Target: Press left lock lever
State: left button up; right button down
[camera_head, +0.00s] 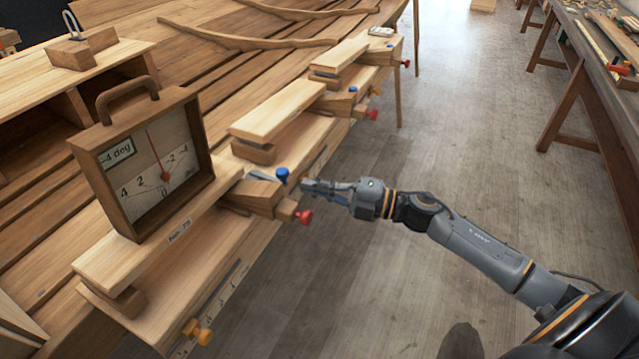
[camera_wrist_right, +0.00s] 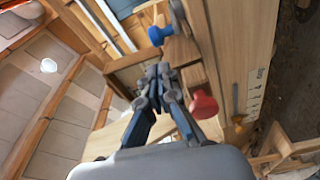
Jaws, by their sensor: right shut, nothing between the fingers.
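A wooden clamp block (camera_head: 252,196) sits at the end of the near plank, with a blue knob (camera_head: 282,175) on top and a red knob (camera_head: 304,217) at its outer end. Which part is the left lock lever I cannot tell for sure. My right gripper (camera_head: 308,186) is shut and empty, just right of the blue knob and above the red one. In the right wrist view, the closed fingertips (camera_wrist_right: 157,72) lie between the blue knob (camera_wrist_right: 158,36) and the red knob (camera_wrist_right: 203,104). Contact with either is not clear. My left gripper is out of view.
A wooden dial gauge (camera_head: 145,165) with a handle stands on the near plank (camera_head: 150,243). A yellow knob (camera_head: 197,332) sits lower on the hull's edge. Another clamp (camera_head: 338,103) with coloured knobs is farther along. A workbench (camera_head: 600,110) stands right; the floor between is clear.

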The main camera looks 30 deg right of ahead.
aim_at(285, 181)
jog(key=p+x, duration=0.1)
jog(key=x, duration=0.5)
jog(key=shift+w+a+p, duration=0.15)
jog(key=shift+p, duration=0.25)
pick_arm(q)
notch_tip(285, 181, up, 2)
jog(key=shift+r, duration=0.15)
